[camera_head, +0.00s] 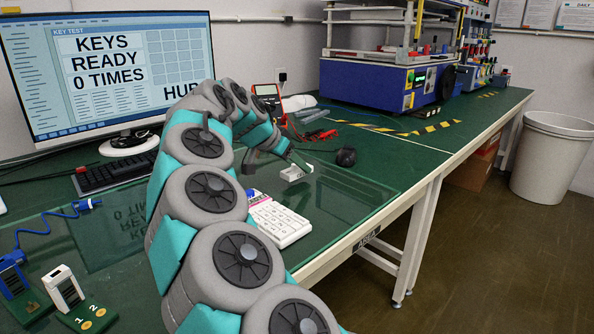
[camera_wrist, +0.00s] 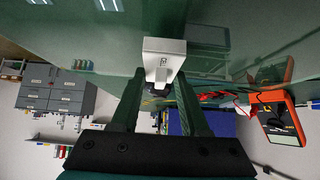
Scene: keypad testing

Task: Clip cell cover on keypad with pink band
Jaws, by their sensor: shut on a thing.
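A white keypad (camera_head: 278,222) lies on the bench to the right of my arm. A little pink and blue shows at its far edge, which my arm partly hides. My gripper (camera_head: 296,161) is beyond the keypad, low over the bench. It is shut on a small white block-like piece, which appears to be the cell cover (camera_head: 294,174). In the wrist view the white piece (camera_wrist: 164,52) sits between the fingertips of my gripper (camera_wrist: 161,84) and has a small dark mark. I cannot tell whether it touches the bench.
A monitor (camera_head: 110,75) reads "KEYS READY 0 TIMES". A keyboard (camera_head: 110,174), a dark mouse (camera_head: 346,157) and an orange multimeter (camera_head: 267,95) are on the bench. A small stand marked 1 and 2 (camera_head: 68,292) and a blue connector (camera_head: 84,204) are at left. The bench's front edge is close right of the keypad.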

